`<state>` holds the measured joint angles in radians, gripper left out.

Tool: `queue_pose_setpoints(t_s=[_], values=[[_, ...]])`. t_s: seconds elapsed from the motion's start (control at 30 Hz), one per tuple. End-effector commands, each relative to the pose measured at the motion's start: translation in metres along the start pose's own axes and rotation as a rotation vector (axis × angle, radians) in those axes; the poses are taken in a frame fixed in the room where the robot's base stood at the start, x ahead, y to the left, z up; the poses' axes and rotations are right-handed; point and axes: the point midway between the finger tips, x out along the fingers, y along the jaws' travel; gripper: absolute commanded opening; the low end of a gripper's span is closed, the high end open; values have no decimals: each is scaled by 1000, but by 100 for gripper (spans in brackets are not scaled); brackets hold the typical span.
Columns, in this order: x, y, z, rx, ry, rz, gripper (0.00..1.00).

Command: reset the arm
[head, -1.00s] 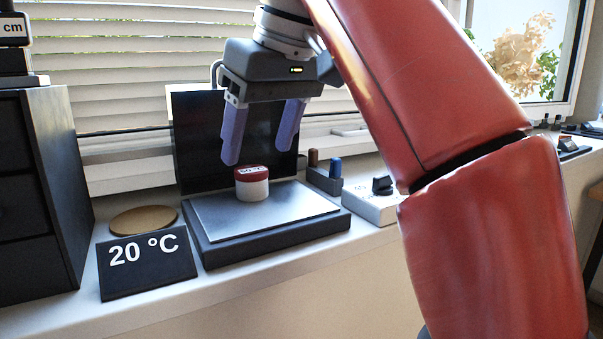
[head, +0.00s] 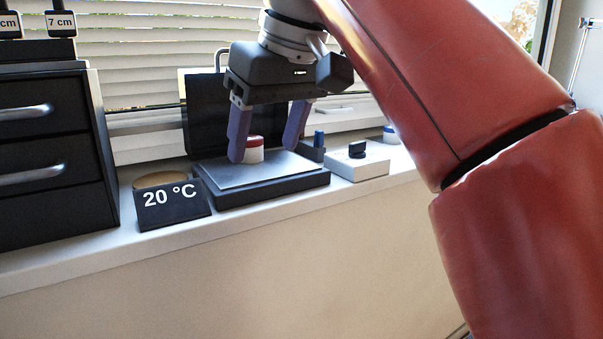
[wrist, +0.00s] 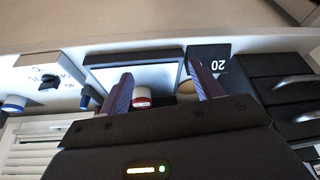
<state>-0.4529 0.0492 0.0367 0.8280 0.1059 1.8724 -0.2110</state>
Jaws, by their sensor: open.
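My gripper (head: 268,135) is open and points down, with two purple-blue fingers spread apart. In the head view a white jar with a red lid (head: 253,149) stands upright on a grey plate (head: 240,172) with a dark base, behind the left finger and in the span between the fingers. In the wrist view the jar (wrist: 141,98) shows between the two fingertips (wrist: 162,82), nearer the left one. I see no finger closed on it. My red arm reaches in from the right.
A "20 °C" sign (head: 172,205) and a round tan disc (head: 160,178) lie left of the plate. A black drawer unit (head: 50,150) stands at far left. Right are a small blue-topped peg (head: 319,139) and a white box with a black knob (head: 358,163). Blinds are behind.

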Motion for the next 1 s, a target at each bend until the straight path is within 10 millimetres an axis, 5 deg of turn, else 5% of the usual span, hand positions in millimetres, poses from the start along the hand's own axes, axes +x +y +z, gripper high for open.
queue_pose_setpoints(t_s=[0.37, 0.7, 1.0], values=[[36, 40, 58, 199, 20, 87, 65], [125, 76, 188, 473, 56, 221, 65], [208, 74, 301, 644, 80, 310, 65]])
